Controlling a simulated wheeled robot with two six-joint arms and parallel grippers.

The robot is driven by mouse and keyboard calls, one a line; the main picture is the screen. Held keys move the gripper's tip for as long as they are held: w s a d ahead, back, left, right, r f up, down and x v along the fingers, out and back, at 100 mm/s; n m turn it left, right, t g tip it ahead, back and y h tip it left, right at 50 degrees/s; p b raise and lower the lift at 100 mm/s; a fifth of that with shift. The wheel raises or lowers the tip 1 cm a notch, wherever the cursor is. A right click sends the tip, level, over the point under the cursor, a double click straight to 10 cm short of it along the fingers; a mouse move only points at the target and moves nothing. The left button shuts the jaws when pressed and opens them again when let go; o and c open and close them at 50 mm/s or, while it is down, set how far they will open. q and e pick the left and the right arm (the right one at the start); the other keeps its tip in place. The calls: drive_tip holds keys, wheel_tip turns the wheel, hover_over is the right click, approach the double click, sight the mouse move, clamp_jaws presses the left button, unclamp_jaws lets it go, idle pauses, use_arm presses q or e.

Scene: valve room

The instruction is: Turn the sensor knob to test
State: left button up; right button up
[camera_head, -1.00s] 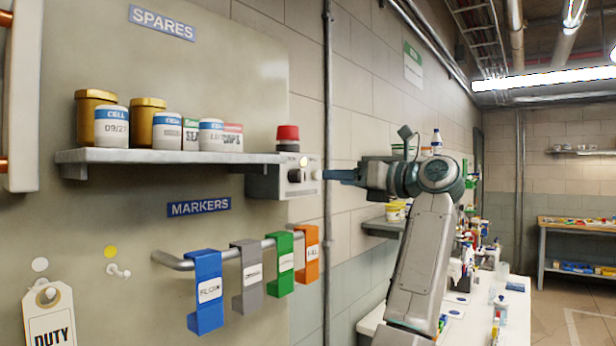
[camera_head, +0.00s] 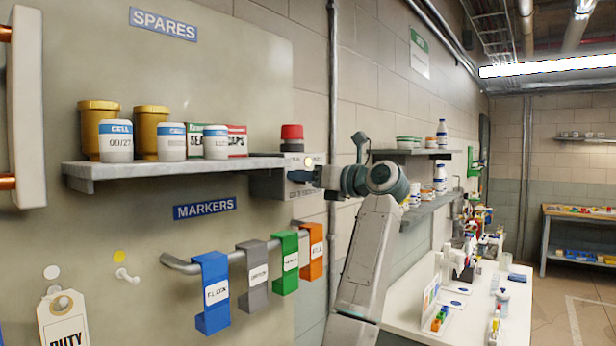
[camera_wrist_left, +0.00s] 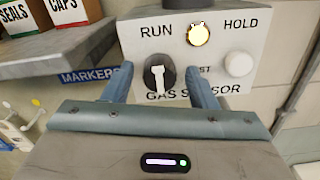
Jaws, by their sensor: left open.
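The grey gas sensor box (camera_head: 268,184) is at the right end of the spares shelf in the head view. In the left wrist view its face (camera_wrist_left: 140,22) reads RUN, HOLD and GAS SENSOR; a label ending in "ST" is partly hidden. The black knob (camera_wrist_left: 158,76) has a white bar standing roughly upright. A lamp (camera_wrist_left: 199,34) glows yellow, with a white button (camera_wrist_left: 238,64) at the right. My left gripper (camera_head: 302,176) is open, its fingers (camera_wrist_left: 160,88) on either side of the knob, with gaps visible. Contact cannot be told. My right gripper is not in view.
A red beacon (camera_head: 291,137) stands on the box. The shelf (camera_head: 190,168) beside it holds jars and boxes. Below, a rail (camera_head: 172,262) carries blue, grey, green and orange markers. A vertical pipe (camera_head: 333,110) and another shelf (camera_head: 432,208) are to the right.

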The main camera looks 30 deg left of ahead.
use_arm(q)
drive_tip(key=c, duration=1)
drive_tip(key=shift+o, duration=0.2)
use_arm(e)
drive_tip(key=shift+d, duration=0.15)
use_arm(q)
drive_tip(key=shift+m, duration=0.3)
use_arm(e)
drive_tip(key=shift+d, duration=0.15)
use_arm(q)
drive_tip(key=m+p, duration=0.1)
drive_tip(key=m, duration=1.6)
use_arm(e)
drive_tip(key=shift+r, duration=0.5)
use_arm(q)
drive_tip(key=shift+m, duration=0.3)
